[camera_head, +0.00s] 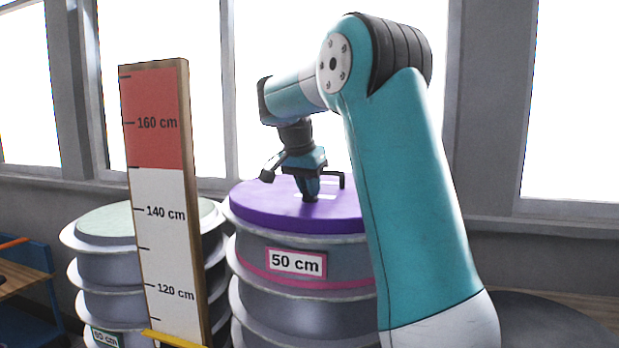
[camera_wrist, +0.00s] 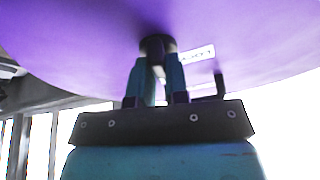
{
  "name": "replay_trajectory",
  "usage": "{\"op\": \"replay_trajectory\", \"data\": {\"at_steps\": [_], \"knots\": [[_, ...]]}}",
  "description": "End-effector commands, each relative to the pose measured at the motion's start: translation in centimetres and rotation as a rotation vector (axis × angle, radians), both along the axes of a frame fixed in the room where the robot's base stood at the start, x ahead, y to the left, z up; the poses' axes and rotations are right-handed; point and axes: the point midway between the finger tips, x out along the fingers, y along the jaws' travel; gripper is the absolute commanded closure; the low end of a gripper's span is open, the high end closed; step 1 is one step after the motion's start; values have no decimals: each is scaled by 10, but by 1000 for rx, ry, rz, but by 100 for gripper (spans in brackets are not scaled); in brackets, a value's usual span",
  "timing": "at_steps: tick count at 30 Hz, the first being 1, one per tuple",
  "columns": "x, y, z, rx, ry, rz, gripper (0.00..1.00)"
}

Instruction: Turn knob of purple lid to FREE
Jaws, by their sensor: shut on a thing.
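The purple lid (camera_head: 270,212) lies on top of a grey ribbed mould marked "50 cm" with a pink band. It fills the upper part of the wrist view (camera_wrist: 80,45). My gripper (camera_head: 309,192) points down at the lid's middle. In the wrist view my gripper (camera_wrist: 157,62) is shut on a dark round knob (camera_wrist: 157,44) standing on the lid. A white label (camera_wrist: 200,54) lies beside the knob, partly hidden by a finger; its lettering is too blurred to read. A dark bent handle or stop (camera_head: 341,180) stands on the lid to the right of the gripper.
A measuring board (camera_head: 160,200) with a red top stands upright left of the mould, with a yellow piece (camera_head: 172,339) at its foot. Another stacked mould with a pale green lid (camera_head: 105,220) stands behind it. Windows line the back wall.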

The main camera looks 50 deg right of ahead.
Motion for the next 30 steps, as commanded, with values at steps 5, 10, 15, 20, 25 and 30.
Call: {"op": "replay_trajectory", "data": {"at_steps": [5,10,15,20,25,30], "knots": [[1,0,4,-1,-1,-153,100],[2,0,3,-1,-2,-276,100],[2,0,3,-1,-2,-365,100],[2,0,2,0,-2,-417,100],[2,0,1,0,-3,-443,100],[2,0,1,0,-3,-448,100]]}}
